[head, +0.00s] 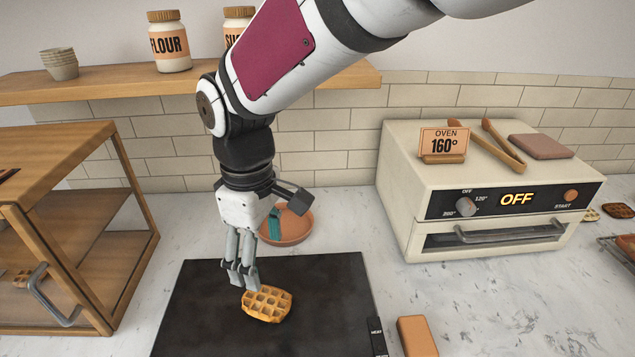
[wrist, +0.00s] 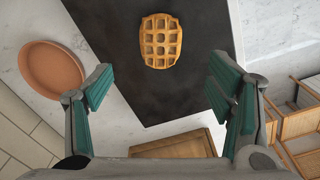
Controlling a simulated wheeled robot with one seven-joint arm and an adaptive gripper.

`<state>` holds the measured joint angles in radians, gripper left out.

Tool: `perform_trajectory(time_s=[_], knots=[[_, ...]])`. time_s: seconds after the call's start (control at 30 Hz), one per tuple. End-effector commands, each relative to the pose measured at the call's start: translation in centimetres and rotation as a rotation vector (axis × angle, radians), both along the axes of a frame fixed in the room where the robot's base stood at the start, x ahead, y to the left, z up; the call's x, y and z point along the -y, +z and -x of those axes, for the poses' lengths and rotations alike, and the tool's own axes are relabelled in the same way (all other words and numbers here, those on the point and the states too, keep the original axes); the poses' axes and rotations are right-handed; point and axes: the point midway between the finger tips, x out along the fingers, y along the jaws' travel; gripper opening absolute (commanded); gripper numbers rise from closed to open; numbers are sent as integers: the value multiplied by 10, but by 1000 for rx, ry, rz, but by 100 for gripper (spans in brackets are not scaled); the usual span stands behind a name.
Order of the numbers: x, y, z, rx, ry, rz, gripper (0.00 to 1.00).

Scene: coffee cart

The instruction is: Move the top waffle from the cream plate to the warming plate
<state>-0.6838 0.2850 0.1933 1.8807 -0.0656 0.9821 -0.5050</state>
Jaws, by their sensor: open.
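A golden waffle (head: 267,304) lies flat on the black warming plate (head: 200,320), towards its right half. The same waffle (wrist: 161,41) shows whole in the wrist view, on the dark plate (wrist: 105,20). My gripper (head: 243,280) points down over the warming plate, just behind and left of the waffle in the head view. In the wrist view its teal-padded fingers (wrist: 161,82) are spread wide with nothing between them. The waffle looks apart from the fingers. I see no cream plate in either view.
A terracotta dish (head: 288,226) sits behind my gripper. A cream oven (head: 410,180) stands at right, with tongs (head: 503,143) on top. A wooden cabinet (head: 75,180) is at left. An orange-brown block (head: 417,336) lies right of the plate.

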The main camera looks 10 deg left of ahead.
Motion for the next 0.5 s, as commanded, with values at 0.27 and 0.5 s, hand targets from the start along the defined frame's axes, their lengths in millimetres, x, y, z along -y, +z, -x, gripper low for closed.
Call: perform_trajectory(time_s=[0.27,0.5], knots=[[83,49,-18,82,-265,-42,74],[202,92,-3,190,-676,-112,74]])
